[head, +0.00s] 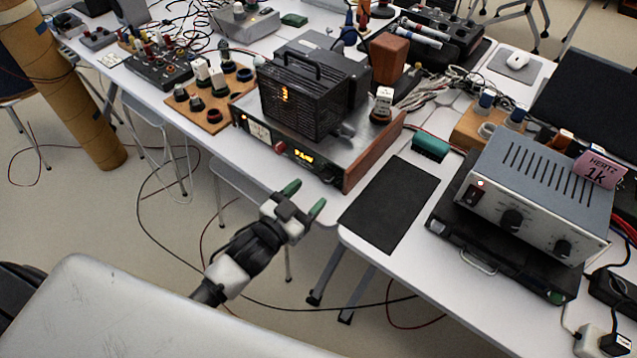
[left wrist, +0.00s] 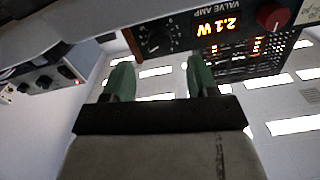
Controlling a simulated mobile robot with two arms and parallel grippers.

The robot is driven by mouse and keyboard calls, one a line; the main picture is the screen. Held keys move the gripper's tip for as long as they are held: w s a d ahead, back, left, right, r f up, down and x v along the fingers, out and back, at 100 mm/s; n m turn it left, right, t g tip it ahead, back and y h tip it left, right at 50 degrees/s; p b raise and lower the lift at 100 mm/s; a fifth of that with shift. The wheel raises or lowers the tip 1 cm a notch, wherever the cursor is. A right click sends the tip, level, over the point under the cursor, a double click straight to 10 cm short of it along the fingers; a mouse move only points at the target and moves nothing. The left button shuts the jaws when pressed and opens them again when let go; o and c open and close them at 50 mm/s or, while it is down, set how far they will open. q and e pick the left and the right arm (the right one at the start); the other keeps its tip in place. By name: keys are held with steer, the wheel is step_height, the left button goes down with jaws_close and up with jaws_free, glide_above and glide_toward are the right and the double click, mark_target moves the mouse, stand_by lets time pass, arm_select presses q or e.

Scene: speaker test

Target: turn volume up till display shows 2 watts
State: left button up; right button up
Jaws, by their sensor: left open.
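The valve amp (head: 355,170) is a low wooden-sided box at the table's front edge, with a black caged unit on top. Its orange display (head: 303,156) is lit; in the left wrist view the display (left wrist: 216,27) reads 2.1 W. A black knob with dial marks (left wrist: 155,40) sits beside the display and shows in the head view (head: 327,174) too. My left gripper (head: 304,198) is open, its green fingertips in front of and below that knob. In the left wrist view the gripper (left wrist: 158,68) is empty, the knob beyond its fingers, apparently apart. My right gripper is not in view.
A black mat (head: 388,207) lies right of the amp. A grey unit with knobs (head: 540,195) and a "HERTZ 1k" tag (head: 599,169) stands further right. A wooden board with knobs (head: 205,105) is to the left. A red knob (left wrist: 272,16) sits beside the display.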

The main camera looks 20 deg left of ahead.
arm_select(q)
steer(key=v, duration=0.5)
steer(key=shift+s, duration=0.2)
steer(key=s+a+f+n+g+y+p, duration=0.1)
steer(key=s+a+f+g+y+p, duration=0.25)
steer(key=f, duration=1.05)
steer(key=s+a+f+n+g+y, duration=0.2)
steer(key=s+f+g, duration=0.4)
steer(key=f, duration=0.8)
steer(key=s+f+g+p, duration=0.1)
steer(key=s+f+g, duration=0.2)
steer(key=s, duration=0.9)
steer(key=s+f+g, duration=0.3)
steer(key=s+f, duration=0.6)
steer(key=s, duration=0.3)
steer(key=shift+y+p, duration=0.35)
